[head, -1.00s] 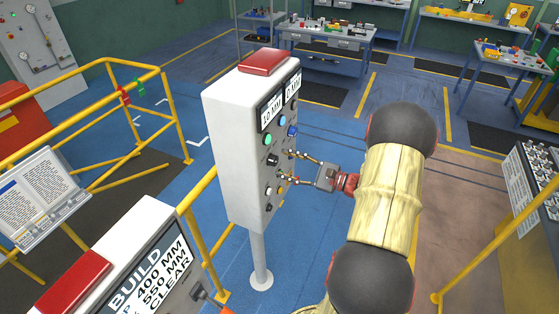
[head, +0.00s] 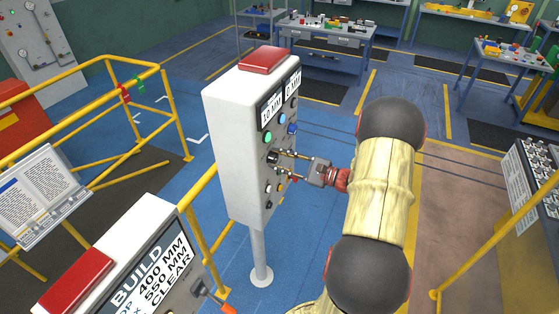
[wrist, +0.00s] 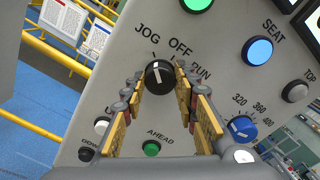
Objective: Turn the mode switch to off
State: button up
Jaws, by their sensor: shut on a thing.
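The mode switch (wrist: 158,77) is a black round knob with a white mark, labelled JOG, OFF and RUN, on the grey control box. Its mark points roughly upward in the wrist view, on the JOG-to-OFF side; the exact setting is hard to tell. In the head view the switch (head: 272,157) is on the box's right face, partly behind the fingers. My gripper (wrist: 160,80) has its yellow-padded fingers on either side of the knob and is shut on it. In the head view my gripper (head: 281,163) reaches the panel from the right.
Close by on the panel are a green button (wrist: 196,4), a blue button (wrist: 257,51), a blue dial (wrist: 241,129) and a small green AHEAD button (wrist: 152,148). The box (head: 231,150) stands on a post. A yellow railing (head: 197,200) runs on its left.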

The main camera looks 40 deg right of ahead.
jog(key=c, duration=0.5)
jog(key=shift+m, duration=0.3)
jog(key=m+p, duration=0.2)
jog(key=m, duration=0.2)
jog(key=shift+r, duration=0.1)
jog(key=m+p, duration=0.2)
jog(key=m, duration=0.3)
jog(key=shift+p, duration=0.3)
jog(key=o, duration=1.1)
jog(key=shift+d, duration=0.1)
jog(key=shift+o, duration=0.4)
